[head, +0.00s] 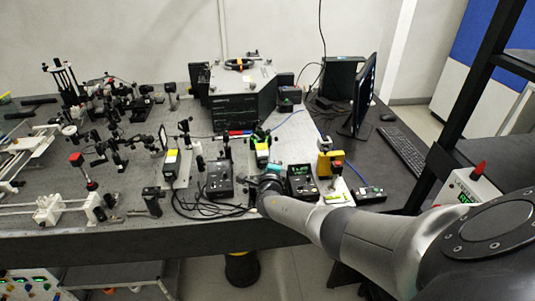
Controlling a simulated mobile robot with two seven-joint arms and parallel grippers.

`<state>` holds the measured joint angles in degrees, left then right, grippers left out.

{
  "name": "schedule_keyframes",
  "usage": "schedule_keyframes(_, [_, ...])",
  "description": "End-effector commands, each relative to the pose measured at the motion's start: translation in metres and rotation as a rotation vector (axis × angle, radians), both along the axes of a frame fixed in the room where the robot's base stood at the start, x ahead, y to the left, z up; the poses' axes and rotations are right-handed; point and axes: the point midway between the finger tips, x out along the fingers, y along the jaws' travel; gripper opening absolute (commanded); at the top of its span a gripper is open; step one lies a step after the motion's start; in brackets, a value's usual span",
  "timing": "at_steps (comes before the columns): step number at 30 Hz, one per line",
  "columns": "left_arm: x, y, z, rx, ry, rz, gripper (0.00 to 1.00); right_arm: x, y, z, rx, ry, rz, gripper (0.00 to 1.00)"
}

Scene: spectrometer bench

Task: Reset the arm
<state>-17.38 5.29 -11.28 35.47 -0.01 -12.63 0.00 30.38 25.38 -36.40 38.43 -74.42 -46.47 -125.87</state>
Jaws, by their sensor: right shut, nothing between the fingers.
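My right arm (370,235) reaches in from the lower right over the front edge of the bench. Its gripper (269,178) is small in the head view, above the bench's front part. It is shut with nothing in it. It lies between a black control box (220,180) on its left and another control box with a green display (301,182) on its right. Whether the fingers touch anything below is hard to tell. My left arm and gripper are out of view.
A dark instrument with a grey top (240,80) stands at the back of the bench. Optical mounts crowd the left side. A yellow device (326,160), a monitor (362,95) and a keyboard (402,152) are on the right. A black shelf frame (470,95) stands near my right arm.

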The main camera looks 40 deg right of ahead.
Motion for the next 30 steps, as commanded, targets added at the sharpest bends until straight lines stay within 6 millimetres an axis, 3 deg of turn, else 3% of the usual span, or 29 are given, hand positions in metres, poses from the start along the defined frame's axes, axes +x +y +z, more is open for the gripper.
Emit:
schedule_keyframes(10, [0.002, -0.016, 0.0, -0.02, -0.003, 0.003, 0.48, 0.0, -0.001, 0.0, -0.001, 0.001, 0.0, 0.0])
schedule_keyframes(20, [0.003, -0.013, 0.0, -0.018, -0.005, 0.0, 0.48, -0.002, 0.002, -0.002, 0.021, -0.012, -0.002, 0.0])
schedule_keyframes(25, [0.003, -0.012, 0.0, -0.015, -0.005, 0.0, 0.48, -0.017, 0.03, -0.021, 0.264, -0.15, -0.04, 0.0])
schedule_keyframes(30, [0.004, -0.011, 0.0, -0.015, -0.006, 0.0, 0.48, -0.054, 0.074, -0.05, 0.721, -0.404, -0.176, 0.0])
